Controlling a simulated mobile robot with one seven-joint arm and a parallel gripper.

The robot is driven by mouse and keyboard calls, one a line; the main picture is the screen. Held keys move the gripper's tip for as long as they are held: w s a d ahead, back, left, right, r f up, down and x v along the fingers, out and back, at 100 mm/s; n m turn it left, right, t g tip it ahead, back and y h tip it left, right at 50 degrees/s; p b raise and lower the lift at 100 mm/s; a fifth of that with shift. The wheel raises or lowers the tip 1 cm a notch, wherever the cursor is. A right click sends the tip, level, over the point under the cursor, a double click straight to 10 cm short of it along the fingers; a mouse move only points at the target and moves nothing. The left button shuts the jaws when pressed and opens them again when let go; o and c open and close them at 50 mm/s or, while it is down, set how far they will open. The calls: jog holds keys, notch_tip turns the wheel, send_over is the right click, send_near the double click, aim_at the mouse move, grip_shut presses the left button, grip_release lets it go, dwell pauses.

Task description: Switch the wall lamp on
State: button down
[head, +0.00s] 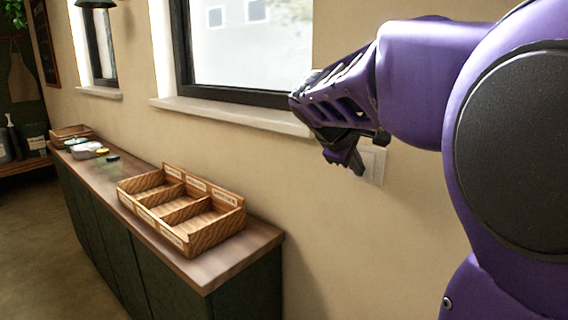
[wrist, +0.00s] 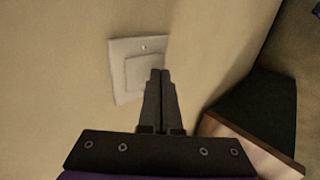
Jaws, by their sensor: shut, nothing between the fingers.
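A pale switch plate (head: 376,168) is on the beige wall below and right of the large window. In the head view my gripper (head: 346,160) partly covers it. My gripper (wrist: 160,74) is shut and empty. Its fingertips overlap the right edge of the rocker in the wrist view; I cannot tell whether they touch it. A dark lamp shade (head: 97,3) shows at the top left, cut by the frame; whether it is lit is unclear.
A wooden counter (head: 212,272) on dark cabinets runs along the wall at left. A divided wicker tray (head: 182,210) stands on it, with small items farther back. The window sill (head: 230,115) juts out near my gripper. The floor at left is clear.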

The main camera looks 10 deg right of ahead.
jog(key=shift+w+d+f, duration=0.1)
jog(key=shift+d, duration=0.05)
jog(key=shift+d+r+p, duration=0.1)
jog(key=shift+r+p, duration=0.6)
jog(key=shift+r, duration=0.15)
dwell(0.3)
